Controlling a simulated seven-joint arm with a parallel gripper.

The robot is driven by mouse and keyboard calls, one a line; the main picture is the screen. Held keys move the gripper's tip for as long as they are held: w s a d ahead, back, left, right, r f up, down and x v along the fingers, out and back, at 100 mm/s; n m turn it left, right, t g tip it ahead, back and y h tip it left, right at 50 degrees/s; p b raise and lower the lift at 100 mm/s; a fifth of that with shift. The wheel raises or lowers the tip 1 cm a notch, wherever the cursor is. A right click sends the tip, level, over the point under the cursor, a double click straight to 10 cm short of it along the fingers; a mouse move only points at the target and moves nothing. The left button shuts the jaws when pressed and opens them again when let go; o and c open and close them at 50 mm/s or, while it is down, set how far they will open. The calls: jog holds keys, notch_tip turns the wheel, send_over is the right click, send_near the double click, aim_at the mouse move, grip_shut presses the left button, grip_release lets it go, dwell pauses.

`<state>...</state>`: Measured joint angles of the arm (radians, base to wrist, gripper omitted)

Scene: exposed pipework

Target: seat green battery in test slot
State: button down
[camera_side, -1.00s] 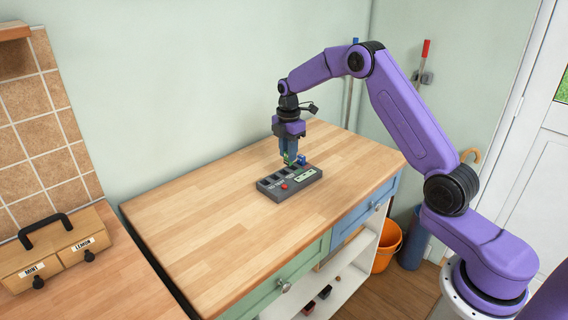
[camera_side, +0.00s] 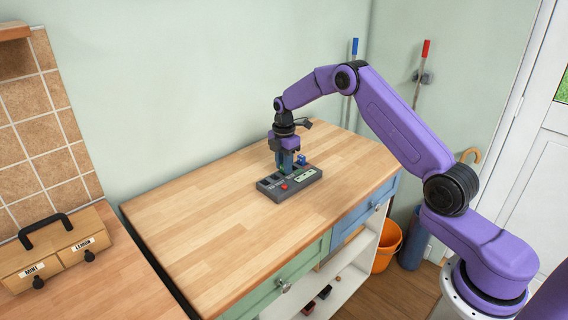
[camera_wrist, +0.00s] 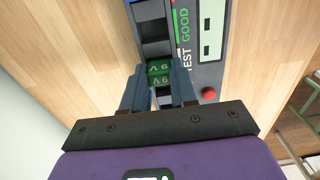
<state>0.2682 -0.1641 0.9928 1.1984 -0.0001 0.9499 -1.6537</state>
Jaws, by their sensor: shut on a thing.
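The green battery (camera_wrist: 159,75), marked 9V, sits between the fingers of my gripper (camera_wrist: 160,84) in the wrist view. In the side view my gripper (camera_side: 285,168) points down over the dark grey tester (camera_side: 305,181), and only a little green shows at its fingers. The tester (camera_wrist: 208,70) has a row of dark slots, the words TEST and GOOD, and a red button (camera_wrist: 208,93). The battery is in line with the slot row, with dark slots on either side of it. How deep its lower end sits is hidden.
The wooden worktop (camera_side: 210,205) is clear to the left of the tester. A wooden box (camera_side: 55,248) with MINT and LEMON labels stands on a separate counter at far left.

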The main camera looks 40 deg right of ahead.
jog(key=c, duration=0.9)
grip_release()
jog(key=shift+f, duration=0.1)
notch_tip(320, 180, up, 12)
jog(key=s+a+r+m, duration=0.1)
jog(key=s+a+r, duration=0.2)
jog(key=s+a, duration=0.65)
jog(key=s+a+r+m, duration=0.1)
jog(key=s+a+r, duration=0.2)
jog(key=s+a, duration=0.65)
jog(key=s+d+f+m, duration=0.1)
jog(key=s, duration=0.8)
jog(key=s+d+f+m, duration=0.1)
jog(key=s+d, duration=0.1)
jog(key=s, duration=0.6)
jog(key=s+d+f+m, duration=0.1)
jog(key=s+d, duration=0.1)
jog(key=s, duration=0.7)
jog(key=shift+s, duration=0.3)
